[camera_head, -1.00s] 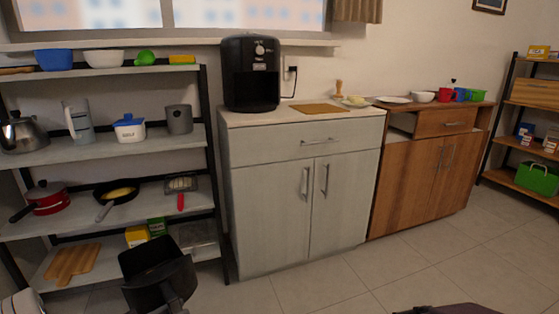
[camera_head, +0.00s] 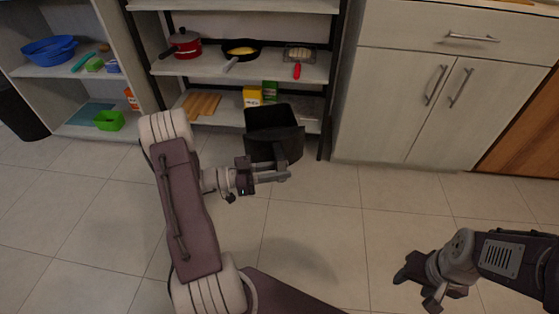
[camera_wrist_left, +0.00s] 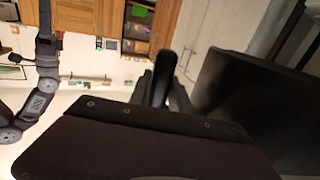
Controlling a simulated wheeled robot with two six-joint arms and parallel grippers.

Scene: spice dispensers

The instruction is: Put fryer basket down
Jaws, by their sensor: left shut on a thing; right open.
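The black fryer basket (camera_head: 270,132) is held up in front of the shelf unit in the head view, its open top facing up. My left gripper (camera_head: 284,174) is shut on the basket's handle. In the left wrist view the basket (camera_wrist_left: 255,105) fills the right side, and the left gripper (camera_wrist_left: 166,90) has its fingers on either side of the dark handle (camera_wrist_left: 163,78). My right gripper (camera_head: 420,285) is open and empty, low over the floor at the right of the head view.
The shelf unit (camera_head: 240,72) behind the basket holds a red pot (camera_head: 184,44), a pan (camera_head: 241,48), a grater-like item (camera_head: 299,54), a cutting board (camera_head: 201,104) and small boxes (camera_head: 253,96). A white cabinet (camera_head: 445,85) stands to the right. The tiled floor (camera_head: 370,220) is clear.

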